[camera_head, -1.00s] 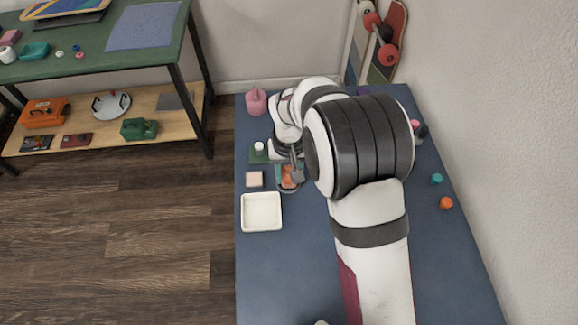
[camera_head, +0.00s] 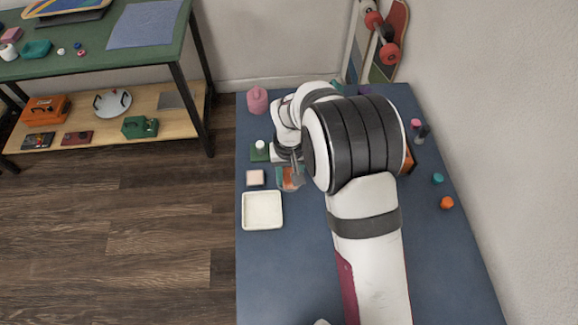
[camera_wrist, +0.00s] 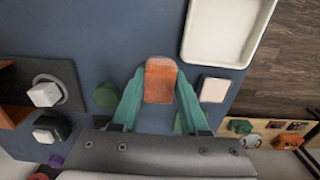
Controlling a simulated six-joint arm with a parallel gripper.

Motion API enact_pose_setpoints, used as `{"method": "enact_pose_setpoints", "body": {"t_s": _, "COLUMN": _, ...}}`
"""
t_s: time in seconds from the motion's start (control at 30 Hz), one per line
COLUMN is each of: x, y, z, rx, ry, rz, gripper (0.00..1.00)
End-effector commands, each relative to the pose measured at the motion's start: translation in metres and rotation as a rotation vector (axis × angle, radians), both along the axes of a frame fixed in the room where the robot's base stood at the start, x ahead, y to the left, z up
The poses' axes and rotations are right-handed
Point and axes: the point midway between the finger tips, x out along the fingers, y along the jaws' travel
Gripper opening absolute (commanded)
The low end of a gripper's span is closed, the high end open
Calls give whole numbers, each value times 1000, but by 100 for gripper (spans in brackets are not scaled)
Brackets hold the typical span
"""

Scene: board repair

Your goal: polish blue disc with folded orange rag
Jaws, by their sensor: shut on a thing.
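My gripper (camera_wrist: 160,78) has teal fingers closed on both sides of the orange rag (camera_wrist: 160,88), a small upright-looking block shape in the wrist view. In the head view my gripper (camera_head: 291,176) is over the left part of the blue table, and a bit of the orange rag (camera_head: 288,182) shows between its fingers. I cannot make out the blue disc in either view. Whether the rag touches anything beneath it I cannot tell.
A white tray (camera_head: 262,211) and a pale pink block (camera_head: 255,178) lie close to my gripper. A pink bottle (camera_head: 257,99) stands farther back. Teal (camera_head: 438,178) and orange (camera_head: 446,202) pieces lie at the right edge. The table's front is mostly clear.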

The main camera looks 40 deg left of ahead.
Motion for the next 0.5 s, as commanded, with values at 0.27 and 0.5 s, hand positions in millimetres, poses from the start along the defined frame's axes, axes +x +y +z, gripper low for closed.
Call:
{"method": "enact_pose_setpoints", "body": {"t_s": 0.27, "x": -1, "y": -1, "z": 30, "rx": 1, "ry": 0, "rz": -1, "gripper": 0}}
{"method": "enact_pose_setpoints", "body": {"t_s": 0.5, "x": -1, "y": -1, "z": 52, "rx": 1, "ry": -1, "rz": -1, "gripper": 0}}
